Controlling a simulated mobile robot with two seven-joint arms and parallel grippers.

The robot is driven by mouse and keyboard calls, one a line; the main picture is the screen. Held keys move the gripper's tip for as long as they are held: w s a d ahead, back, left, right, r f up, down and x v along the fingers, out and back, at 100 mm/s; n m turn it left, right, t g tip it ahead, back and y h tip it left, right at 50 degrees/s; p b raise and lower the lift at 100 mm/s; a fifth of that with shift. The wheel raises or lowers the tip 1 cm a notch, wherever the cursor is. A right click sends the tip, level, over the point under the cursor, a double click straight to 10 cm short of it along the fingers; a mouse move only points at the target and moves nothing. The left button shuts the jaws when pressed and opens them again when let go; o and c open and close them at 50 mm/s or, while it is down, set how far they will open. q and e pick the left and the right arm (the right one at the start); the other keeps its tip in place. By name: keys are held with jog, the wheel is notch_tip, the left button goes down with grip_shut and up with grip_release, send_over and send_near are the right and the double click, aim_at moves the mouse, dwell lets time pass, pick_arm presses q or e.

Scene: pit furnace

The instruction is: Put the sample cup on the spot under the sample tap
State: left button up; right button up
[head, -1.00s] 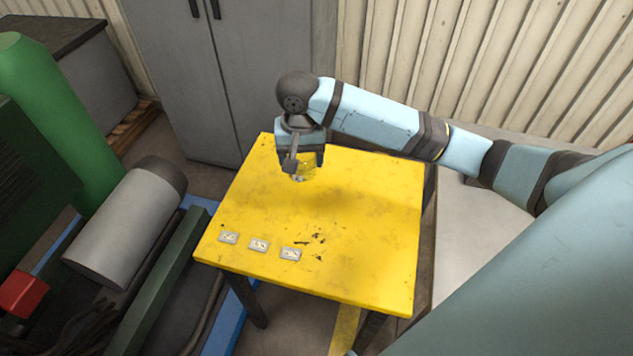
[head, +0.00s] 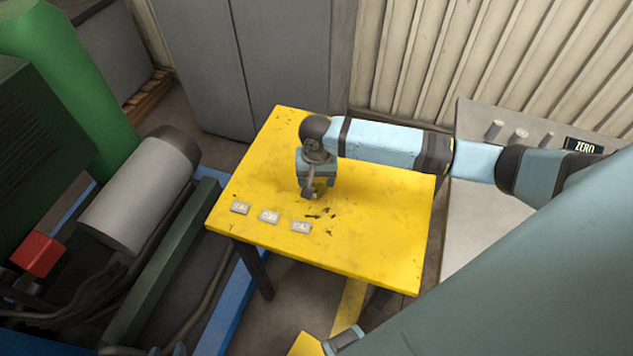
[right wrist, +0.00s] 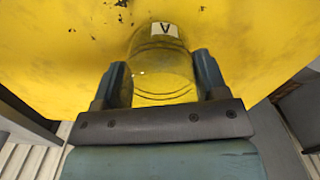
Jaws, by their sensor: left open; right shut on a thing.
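The sample cup (right wrist: 160,75) is a clear glass vessel, seen in the right wrist view. My right gripper (right wrist: 160,85) is shut on it, one finger on each side. In the head view the right gripper (head: 308,190) is low over the yellow table (head: 375,235), behind the small plates, and hides most of the cup. I cannot tell whether the cup touches the table. A white label (right wrist: 164,29) with a dark letter shows at the cup's far end. Only a bit of my left gripper (head: 145,351) shows at the bottom edge. I cannot make out a sample tap.
The table's right part is clear. Green machinery with a grey cylinder (head: 140,205) stands left. A grey panel with knobs and a ZERO label (head: 584,146) is at right.

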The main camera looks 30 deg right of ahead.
aim_at(316, 182)
jog(key=shift+f, duration=1.1)
jog(key=shift+f, duration=0.1)
jog(key=o, duration=0.9)
